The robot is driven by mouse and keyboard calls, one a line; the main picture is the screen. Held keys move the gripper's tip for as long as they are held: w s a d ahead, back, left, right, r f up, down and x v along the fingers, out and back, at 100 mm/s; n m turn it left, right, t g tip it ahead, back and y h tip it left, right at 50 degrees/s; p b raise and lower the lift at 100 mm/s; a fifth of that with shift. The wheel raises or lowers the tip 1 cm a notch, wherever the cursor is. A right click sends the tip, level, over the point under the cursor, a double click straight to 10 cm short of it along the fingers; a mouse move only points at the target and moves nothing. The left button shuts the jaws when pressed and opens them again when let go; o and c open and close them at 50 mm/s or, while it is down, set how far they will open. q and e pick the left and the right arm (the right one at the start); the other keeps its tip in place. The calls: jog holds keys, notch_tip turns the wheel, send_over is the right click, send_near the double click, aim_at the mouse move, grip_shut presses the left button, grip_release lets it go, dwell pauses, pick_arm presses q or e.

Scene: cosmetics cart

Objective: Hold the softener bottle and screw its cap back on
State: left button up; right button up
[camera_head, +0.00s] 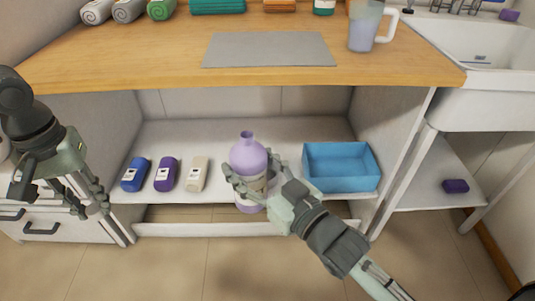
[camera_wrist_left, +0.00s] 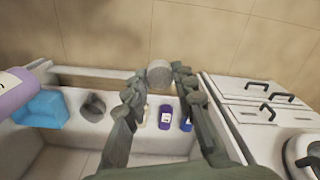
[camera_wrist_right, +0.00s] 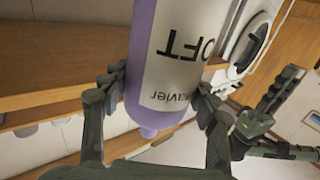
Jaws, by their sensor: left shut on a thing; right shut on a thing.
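The lavender softener bottle (camera_head: 248,157) stands upright in front of the lower shelf, its neck uncapped. My right gripper (camera_head: 249,184) is shut around its body from the right. In the right wrist view the bottle (camera_wrist_right: 143,75) with its white label lies between both fingers. My left gripper (camera_head: 88,202) is at the left, well apart from the bottle. In the left wrist view a grey round cap (camera_wrist_left: 160,72) is pinched between the left fingertips. I cannot make out the cap in the head view. Part of the bottle (camera_wrist_left: 12,92) shows at that wrist view's left edge.
Blue (camera_head: 136,174), purple (camera_head: 165,174) and beige (camera_head: 197,174) small bottles lie on the shelf (camera_head: 190,134). A blue bin (camera_head: 341,183) is right of the softener. A dark grey round object (camera_wrist_left: 95,106) is on the shelf. The wooden counter (camera_head: 135,63) overhangs.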

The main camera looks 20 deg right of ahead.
jog(key=s+a+n+g+y, duration=0.1)
jog(key=a+n+g+y, duration=0.2)
jog(key=a, duration=0.4)
jog(key=shift+r+n+y, duration=0.3)
jog(key=shift+n+y, duration=0.2)
jog(key=shift+y, duration=0.7)
pick_arm(q)
jog(key=shift+d, duration=0.1)
pick_arm(e)
jog(key=shift+d, duration=0.1)
pick_arm(q)
jog(key=s+d+r+m, duration=0.1)
jog(key=d+r+m, duration=0.1)
jog(key=d+r, duration=0.7)
jog(key=s+d+r+m, duration=0.1)
jog(key=d+r+m, duration=0.2)
jog(key=d+r, duration=0.5)
jog(key=d, duration=0.6)
jog(key=shift+r, duration=0.35)
jog(key=shift+f, duration=2)
jog(key=shift+a, duration=0.1)
jog(key=shift+f, duration=0.9)
